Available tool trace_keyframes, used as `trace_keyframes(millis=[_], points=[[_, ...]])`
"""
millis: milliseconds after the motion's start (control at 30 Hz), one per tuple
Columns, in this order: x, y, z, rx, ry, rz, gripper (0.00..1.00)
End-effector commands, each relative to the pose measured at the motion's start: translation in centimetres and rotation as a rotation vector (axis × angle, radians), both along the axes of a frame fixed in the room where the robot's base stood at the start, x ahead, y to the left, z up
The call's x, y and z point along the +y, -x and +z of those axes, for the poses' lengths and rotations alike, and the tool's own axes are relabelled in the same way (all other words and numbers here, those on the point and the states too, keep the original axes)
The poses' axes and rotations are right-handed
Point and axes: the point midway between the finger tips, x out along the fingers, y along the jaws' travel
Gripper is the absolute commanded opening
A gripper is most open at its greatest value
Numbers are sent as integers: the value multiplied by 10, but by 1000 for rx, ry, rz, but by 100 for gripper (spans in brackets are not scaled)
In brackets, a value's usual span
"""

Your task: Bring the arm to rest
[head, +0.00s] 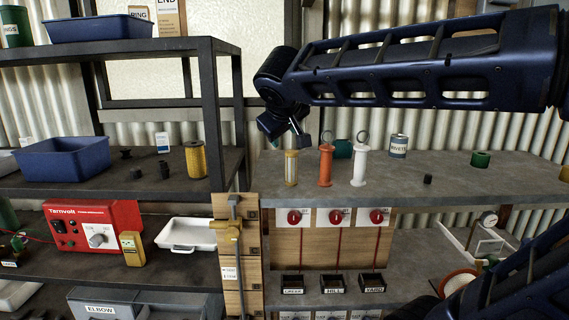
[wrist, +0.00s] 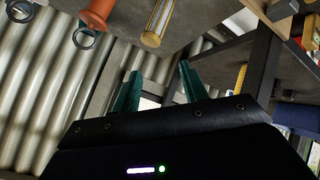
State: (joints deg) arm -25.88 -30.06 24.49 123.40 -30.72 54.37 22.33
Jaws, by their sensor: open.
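My arm (head: 420,75) reaches in from the right, high above the grey shelf top. My gripper (head: 297,135) hangs at its left end, just above and behind the yellow-and-clear cylinder (head: 291,168). In the wrist view my gripper (wrist: 158,88) shows two green fingers spread apart with nothing between them. The orange-handled piece (head: 325,166) and the white-handled piece (head: 360,162), each with a ring on top, stand to the right of the cylinder. The gripper looks apart from all of them.
A rivets tin (head: 398,146), a green cylinder (head: 481,159) and a small black block (head: 427,179) stand on the shelf top. A dark metal rack (head: 212,120) with a blue bin (head: 60,165) and a yellow canister (head: 195,160) stands left. The shelf's front right is mostly clear.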

Motion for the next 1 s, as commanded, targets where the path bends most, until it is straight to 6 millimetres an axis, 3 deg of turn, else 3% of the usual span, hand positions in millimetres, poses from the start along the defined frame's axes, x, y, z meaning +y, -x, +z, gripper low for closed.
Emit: trace_keyframes(millis=[33,300,400,500,700,1000], points=[[-31,-7,-7,3,17,-56,44],[-180,-16,-67,174,-39,-309,44],[-227,-7,-95,257,-124,-390,44],[-258,8,-124,329,-224,-460,44],[-279,31,-166,420,-379,-548,44],[-281,36,-177,443,-422,-569,44]])
